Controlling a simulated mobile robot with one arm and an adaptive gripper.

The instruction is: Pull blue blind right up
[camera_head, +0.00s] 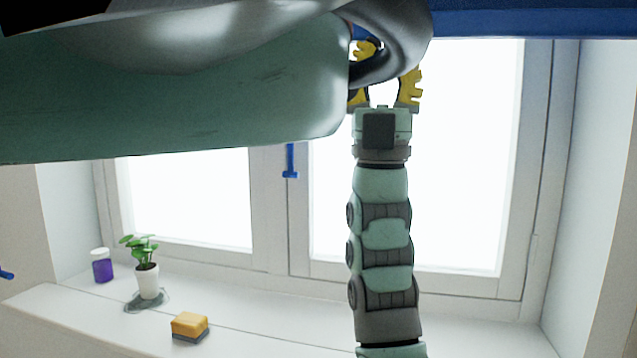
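The blue blind (530,20) is a flat blue band across the top right of the head view, above the bright window. Its left part is hidden behind my own arm link, and its upper edge is out of frame. My gripper (385,82) points up in front of the right window pane, below the blind. Its yellow fingers stand apart with bright window between them, and I see nothing held. The left finger is partly covered by my arm, so contact with the blind cannot be told.
A blue window handle (290,162) sits on the middle frame. On the white sill (80,325) stand a purple jar (102,267), a potted plant (147,281) and a yellow sponge (189,325). The sill's right part looks clear. A blue piece (6,273) shows at the left edge.

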